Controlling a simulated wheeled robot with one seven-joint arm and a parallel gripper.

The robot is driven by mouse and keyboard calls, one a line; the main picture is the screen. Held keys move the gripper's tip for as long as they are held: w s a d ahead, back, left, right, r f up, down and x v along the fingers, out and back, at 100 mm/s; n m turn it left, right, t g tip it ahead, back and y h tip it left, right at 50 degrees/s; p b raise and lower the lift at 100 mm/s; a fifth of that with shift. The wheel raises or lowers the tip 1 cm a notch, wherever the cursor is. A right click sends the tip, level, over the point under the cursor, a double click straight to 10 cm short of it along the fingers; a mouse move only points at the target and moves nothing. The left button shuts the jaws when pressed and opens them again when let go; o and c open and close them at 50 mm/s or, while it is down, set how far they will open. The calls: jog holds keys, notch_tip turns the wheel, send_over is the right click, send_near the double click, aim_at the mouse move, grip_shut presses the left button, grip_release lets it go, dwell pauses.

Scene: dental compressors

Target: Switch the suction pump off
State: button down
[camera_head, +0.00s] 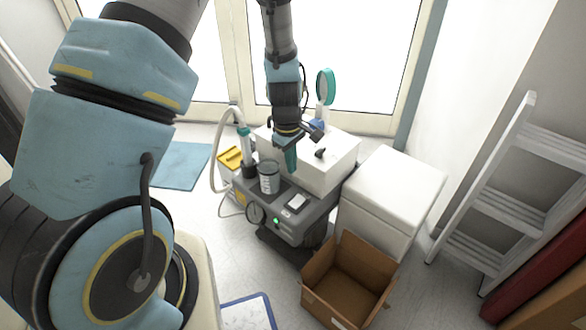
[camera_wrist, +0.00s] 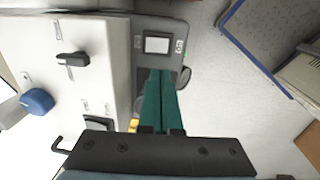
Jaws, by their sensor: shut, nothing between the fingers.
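The suction pump (camera_head: 315,215) is a grey unit on the floor with a clear jar (camera_head: 269,178), a hose (camera_head: 216,165) and a round gauge (camera_head: 256,213). A green light (camera_head: 277,221) glows on its front. A pale rectangular switch (camera_head: 297,202) sits on its top; it also shows in the wrist view (camera_wrist: 157,45). Which way the switch is tipped I cannot tell. My gripper (camera_head: 291,163) points down above the pump, behind the switch. In the wrist view its teal fingers (camera_wrist: 162,75) are together and empty, with their tips near the switch. Contact is unclear.
A white box (camera_head: 318,172) with a black lever (camera_head: 320,152) stands right behind the pump. A white cabinet (camera_head: 392,195) and an open cardboard box (camera_head: 345,290) are to its right. A white ladder (camera_head: 495,200) leans at the far right. A blue mat (camera_head: 180,166) lies left.

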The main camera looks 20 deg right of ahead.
aim_at(301, 199)
jog(key=shift+d+b, duration=0.85)
jog(key=shift+b, duration=2.95)
jog(key=shift+f, duration=0.1)
jog(key=f+b, duration=0.1)
jog(key=f, duration=0.3)
jog(key=d+f+b, duration=0.1)
jog(key=f+b, duration=0.1)
jog(key=f, duration=0.3)
jog(key=w+f+b, duration=0.1)
jog(key=f, duration=0.3)
jog(key=shift+d+f, duration=0.25)
jog(key=shift+f, duration=0.1)
